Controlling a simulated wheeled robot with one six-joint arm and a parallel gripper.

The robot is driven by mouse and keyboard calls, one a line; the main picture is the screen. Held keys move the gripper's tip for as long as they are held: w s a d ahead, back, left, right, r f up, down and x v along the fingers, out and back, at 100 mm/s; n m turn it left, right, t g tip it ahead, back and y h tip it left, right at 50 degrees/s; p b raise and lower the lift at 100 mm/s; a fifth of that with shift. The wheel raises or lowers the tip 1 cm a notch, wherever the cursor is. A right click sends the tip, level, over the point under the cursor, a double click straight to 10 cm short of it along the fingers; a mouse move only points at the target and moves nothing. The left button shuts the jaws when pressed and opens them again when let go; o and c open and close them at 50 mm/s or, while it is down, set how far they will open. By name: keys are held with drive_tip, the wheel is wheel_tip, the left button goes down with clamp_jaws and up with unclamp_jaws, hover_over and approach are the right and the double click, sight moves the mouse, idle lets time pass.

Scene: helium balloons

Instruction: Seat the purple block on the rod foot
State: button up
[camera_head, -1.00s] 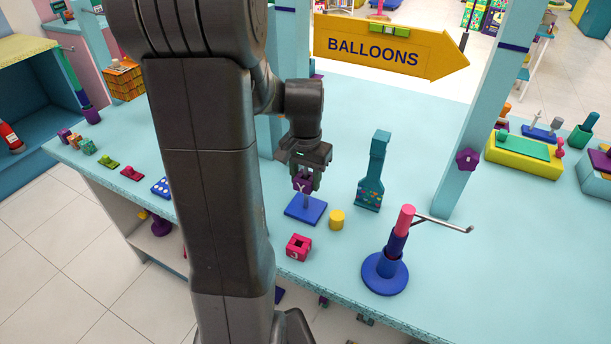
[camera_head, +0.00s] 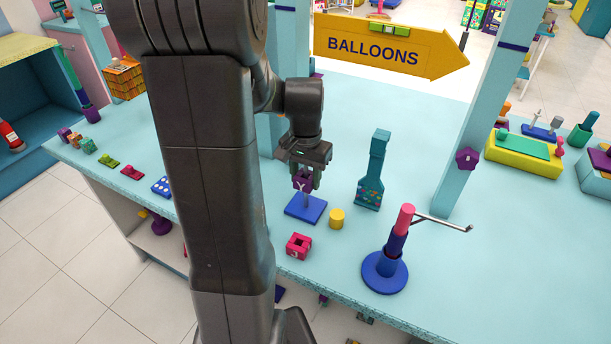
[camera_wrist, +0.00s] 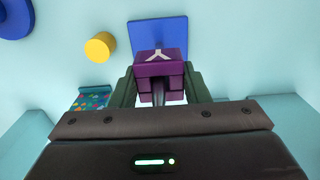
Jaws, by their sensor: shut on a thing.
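The purple block (camera_head: 303,182), marked with a pale Y, is between the fingers of my gripper (camera_head: 306,178), which is shut on it. It also shows in the wrist view (camera_wrist: 160,70) between the dark green fingers. The rod foot is a blue square plate (camera_head: 305,210) with a thin grey rod (camera_head: 306,200) standing up from it. The block is at the upper part of the rod, above the plate with a gap of bare rod between. The blue plate also shows behind the block in the wrist view (camera_wrist: 158,32).
A yellow cylinder (camera_head: 337,218) stands just right of the plate, and a red block (camera_head: 299,246) lies in front. A teal tower (camera_head: 373,172) and a blue round stand with a side arm (camera_head: 385,272) are to the right. Table between them is clear.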

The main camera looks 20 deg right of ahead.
drive_tip(key=shift+r+p, duration=3.25)
drive_tip(key=shift+r, duration=1)
drive_tip(key=shift+s, duration=0.1)
drive_tip(key=shift+f, duration=0.2)
drive_tip(key=shift+f, duration=0.3)
drive_tip(key=shift+f+b, duration=3.45)
drive_tip(key=shift+f, duration=1)
drive_tip(key=shift+r, duration=0.15)
